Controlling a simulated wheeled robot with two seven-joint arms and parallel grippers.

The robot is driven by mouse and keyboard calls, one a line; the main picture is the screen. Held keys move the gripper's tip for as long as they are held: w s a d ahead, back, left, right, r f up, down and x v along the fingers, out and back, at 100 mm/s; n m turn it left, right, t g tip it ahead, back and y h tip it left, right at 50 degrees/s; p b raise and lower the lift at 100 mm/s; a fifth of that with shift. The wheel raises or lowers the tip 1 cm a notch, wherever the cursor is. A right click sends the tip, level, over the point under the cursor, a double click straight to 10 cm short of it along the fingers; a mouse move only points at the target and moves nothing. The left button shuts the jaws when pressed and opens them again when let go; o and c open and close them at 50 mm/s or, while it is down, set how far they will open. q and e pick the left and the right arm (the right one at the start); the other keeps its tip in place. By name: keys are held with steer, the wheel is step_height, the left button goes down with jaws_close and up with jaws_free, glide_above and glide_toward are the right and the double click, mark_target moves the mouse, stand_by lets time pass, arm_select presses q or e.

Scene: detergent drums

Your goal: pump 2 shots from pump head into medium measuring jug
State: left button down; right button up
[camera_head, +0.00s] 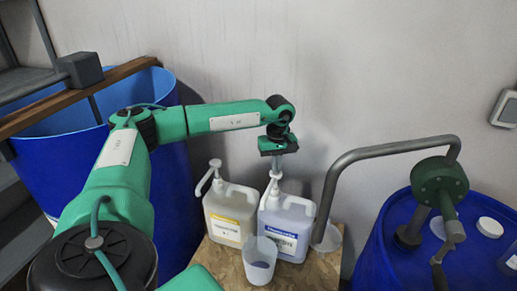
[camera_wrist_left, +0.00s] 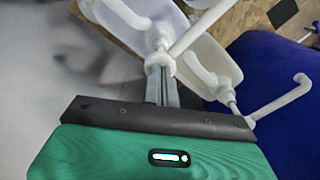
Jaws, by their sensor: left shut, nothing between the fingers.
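Two white jugs with pump heads stand side by side. The left one (camera_head: 228,220) has a yellow label and the right one (camera_head: 288,228) a blue label. My left gripper (camera_head: 279,162) is shut and empty, pointing down over the blue-label jug's pump head (camera_head: 275,177). In the left wrist view, the fingertips (camera_wrist_left: 160,68) are at a white pump head (camera_wrist_left: 163,42); I cannot tell whether they touch it. A translucent measuring jug (camera_head: 260,265) stands upright in front of the blue-label jug. Its contents are unclear. My right gripper is out of view.
The jugs stand on a wooden board (camera_head: 225,258). A blue drum (camera_head: 400,260) at the right carries a green pump (camera_head: 440,180), whose grey pipe (camera_head: 340,165) bends down beside the blue-label jug to another clear container (camera_head: 332,238). An open blue drum (camera_head: 175,190) stands left.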

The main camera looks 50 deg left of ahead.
arm_select(q)
steer(key=shift+f+b, duration=1.25)
steer(key=shift+f, duration=0.95)
steer(key=shift+r, duration=0.2)
steer(key=shift+r+p, duration=1.1)
steer(key=shift+r, duration=0.3)
steer(key=shift+r+p, duration=0.7)
steer(key=shift+r, duration=0.65)
step_height(320, 180, up, 6)
steer(key=p, duration=0.3)
steer(key=shift+p, duration=0.35)
